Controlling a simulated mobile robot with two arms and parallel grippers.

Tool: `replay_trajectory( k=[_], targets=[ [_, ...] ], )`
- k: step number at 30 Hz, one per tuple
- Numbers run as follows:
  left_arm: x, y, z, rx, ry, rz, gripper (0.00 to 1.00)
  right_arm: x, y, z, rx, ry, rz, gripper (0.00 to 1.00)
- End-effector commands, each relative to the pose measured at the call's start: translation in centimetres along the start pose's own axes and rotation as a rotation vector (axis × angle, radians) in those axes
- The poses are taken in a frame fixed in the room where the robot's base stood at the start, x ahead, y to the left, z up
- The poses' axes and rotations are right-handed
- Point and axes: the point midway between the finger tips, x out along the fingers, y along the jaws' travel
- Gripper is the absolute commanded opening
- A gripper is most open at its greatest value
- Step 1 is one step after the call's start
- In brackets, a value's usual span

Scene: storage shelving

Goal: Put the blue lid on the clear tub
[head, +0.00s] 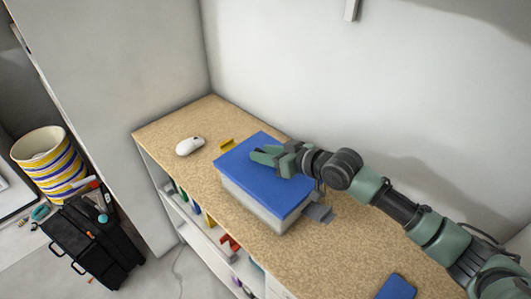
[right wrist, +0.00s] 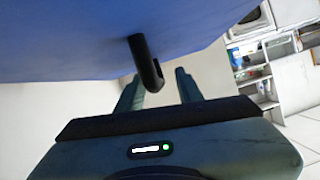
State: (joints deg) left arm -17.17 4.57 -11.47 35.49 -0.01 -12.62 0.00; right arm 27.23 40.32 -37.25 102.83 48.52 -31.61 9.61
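The blue lid (head: 250,158) lies flat over the clear tub (head: 252,207) on the wooden shelf top. I cannot tell whether its edges are fully seated. My right gripper (head: 262,154) is just above the lid, its fingers pointing left. In the right wrist view the two fingers (right wrist: 158,90) stand apart, with the blue lid (right wrist: 60,40) filling the upper part. A short black handle (right wrist: 147,62) juts from the lid close to the fingers; I see no clear grip on it. My left gripper is not in view.
A white mouse (head: 190,146) and a small yellow block (head: 226,143) lie left of the tub. A dark blue item (head: 396,288) lies at the lower right. A grey piece (head: 319,213) sits against the tub's right side. The wall is close behind.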

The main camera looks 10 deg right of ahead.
Motion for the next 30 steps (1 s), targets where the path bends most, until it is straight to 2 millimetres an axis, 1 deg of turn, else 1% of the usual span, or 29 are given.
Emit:
replay_trajectory(
  k=[9, 11, 14, 17, 30],
  targets=[
    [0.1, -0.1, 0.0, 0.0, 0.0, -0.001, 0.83, 0.0, 0.0, -0.1, 0.0, -0.001, 0.0, 0.36],
    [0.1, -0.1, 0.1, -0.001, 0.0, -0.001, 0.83, -0.1, -0.1, -0.4, -0.001, 0.0, 0.0, 0.36],
    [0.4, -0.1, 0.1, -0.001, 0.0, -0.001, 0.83, -0.6, -0.2, -1.5, -0.002, 0.003, -0.001, 0.36],
    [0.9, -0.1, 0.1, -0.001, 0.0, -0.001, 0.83, -1.3, -0.5, -3.3, -0.005, 0.004, 0.0, 0.36],
    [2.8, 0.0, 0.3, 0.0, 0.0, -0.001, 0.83, -5.4, -2.3, -13.3, -0.005, 0.007, 0.0, 0.36]
  ],
)
